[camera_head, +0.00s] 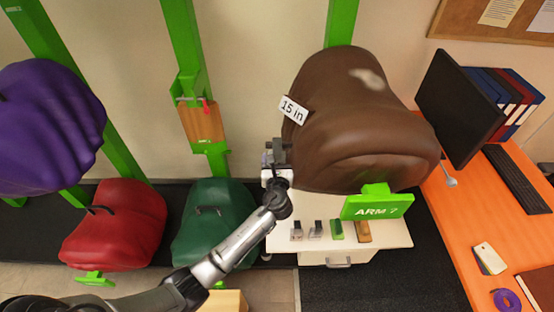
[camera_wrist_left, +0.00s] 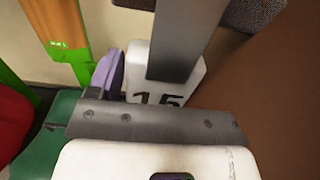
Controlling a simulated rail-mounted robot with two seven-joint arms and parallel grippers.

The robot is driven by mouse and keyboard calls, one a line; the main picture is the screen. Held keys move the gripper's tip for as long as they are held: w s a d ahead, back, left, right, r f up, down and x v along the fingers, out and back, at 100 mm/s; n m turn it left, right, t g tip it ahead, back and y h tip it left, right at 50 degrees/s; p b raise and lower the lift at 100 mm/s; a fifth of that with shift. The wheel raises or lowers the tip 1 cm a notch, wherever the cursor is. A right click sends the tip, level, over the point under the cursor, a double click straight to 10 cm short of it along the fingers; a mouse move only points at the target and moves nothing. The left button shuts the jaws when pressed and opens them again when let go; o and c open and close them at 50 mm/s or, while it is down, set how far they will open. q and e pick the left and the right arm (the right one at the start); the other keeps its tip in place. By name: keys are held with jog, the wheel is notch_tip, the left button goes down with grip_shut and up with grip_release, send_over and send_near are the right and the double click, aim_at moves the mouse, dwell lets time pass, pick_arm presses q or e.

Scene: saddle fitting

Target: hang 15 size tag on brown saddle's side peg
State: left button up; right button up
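The brown saddle (camera_head: 360,120) sits on its stand at the right of centre in the head view. It also fills the right side of the left wrist view (camera_wrist_left: 275,95). The white 15 in tag (camera_head: 293,110) is at the saddle's upper left side. In the wrist view the tag (camera_wrist_left: 145,72) is partly hidden behind my grey finger. My left gripper (camera_head: 276,152) is just below the tag, by the saddle's left edge. I cannot tell whether its fingers hold the tag. The side peg is not visible. My right gripper is not in view.
The ARM 7 sign (camera_head: 377,206) is below the saddle, above a white cabinet (camera_head: 345,240) bearing several small items. Purple (camera_head: 45,125), red (camera_head: 115,225) and green (camera_head: 213,212) saddles are to the left. An orange desk (camera_head: 455,215) with a monitor stands right.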

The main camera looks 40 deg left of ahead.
pick_arm(q)
jog(key=shift+o, duration=1.3)
jog(key=v, duration=1.4)
jog(key=shift+b, duration=0.3)
